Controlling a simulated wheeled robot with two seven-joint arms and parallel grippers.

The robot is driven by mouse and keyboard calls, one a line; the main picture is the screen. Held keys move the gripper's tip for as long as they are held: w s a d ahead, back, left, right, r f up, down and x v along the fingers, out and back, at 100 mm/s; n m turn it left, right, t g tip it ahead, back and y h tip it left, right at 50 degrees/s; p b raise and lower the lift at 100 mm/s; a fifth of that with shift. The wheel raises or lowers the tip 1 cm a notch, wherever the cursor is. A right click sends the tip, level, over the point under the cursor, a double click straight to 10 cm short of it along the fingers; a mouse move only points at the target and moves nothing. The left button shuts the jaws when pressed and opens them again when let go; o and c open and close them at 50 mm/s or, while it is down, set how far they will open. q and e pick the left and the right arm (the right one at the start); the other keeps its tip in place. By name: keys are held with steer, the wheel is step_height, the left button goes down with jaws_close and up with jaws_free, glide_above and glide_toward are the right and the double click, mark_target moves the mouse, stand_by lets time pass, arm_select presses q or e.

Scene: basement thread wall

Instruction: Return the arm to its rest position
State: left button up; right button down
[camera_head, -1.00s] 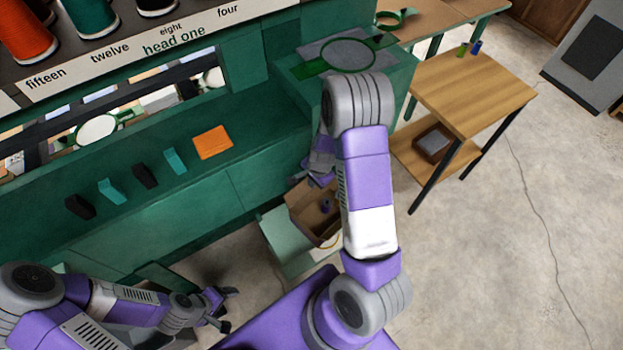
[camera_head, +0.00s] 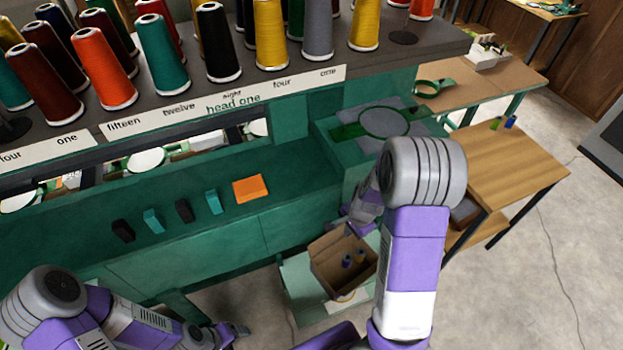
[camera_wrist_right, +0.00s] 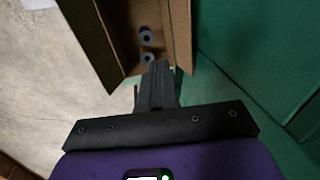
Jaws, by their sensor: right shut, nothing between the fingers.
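My right arm rises on the right of the head view and bends down at its elbow. Its gripper (camera_head: 350,230) is partly hidden, close to the open cardboard box (camera_head: 328,284). In the right wrist view its dark fingers (camera_wrist_right: 158,70) are together and empty, at the near edge of the box (camera_wrist_right: 183,35). Two small grey-blue spools (camera_wrist_right: 147,37) lie in the box, and they also show in the head view (camera_head: 347,262). My left gripper (camera_head: 234,332) is low at the lower left, empty, its fingers apparently apart.
The box sits on a pale green stand (camera_head: 300,290) beside the green bench (camera_head: 210,235). An orange block (camera_head: 250,188) and several small dark and teal pieces lie on the bench. Thread cones (camera_head: 270,35) line the shelf above.

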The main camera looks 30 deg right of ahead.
steer(key=s+a+f+n, duration=0.1)
steer(key=a+f+n, duration=0.1)
steer(key=a+f, duration=0.1)
steer(key=s+a+f+n, duration=0.2)
steer(key=a+f, duration=0.1)
steer(key=f, duration=0.1)
steer(key=s+a+f+n+g+y+b, duration=0.1)
steer(key=a+f+n, duration=0.2)
steer(key=shift+s+a+f, duration=0.15)
steer(key=shift+s+f, duration=0.05)
steer(key=shift+f, duration=0.1)
arm_select(q)
steer(key=shift+f+b, duration=0.4)
steer(key=shift+f, duration=0.45)
arm_select(e)
steer(key=s+a+f+n+y, duration=0.1)
steer(key=s+a+f+n, duration=0.1)
steer(key=a, duration=0.4)
steer(key=s+a+f+n+y, duration=0.2)
steer(key=s+a+n, duration=0.1)
steer(key=a, duration=0.4)
steer(key=shift+s+f+n, duration=0.4)
steer(key=shift+n, duration=0.4)
arm_select(q)
steer(key=shift+c, duration=0.4)
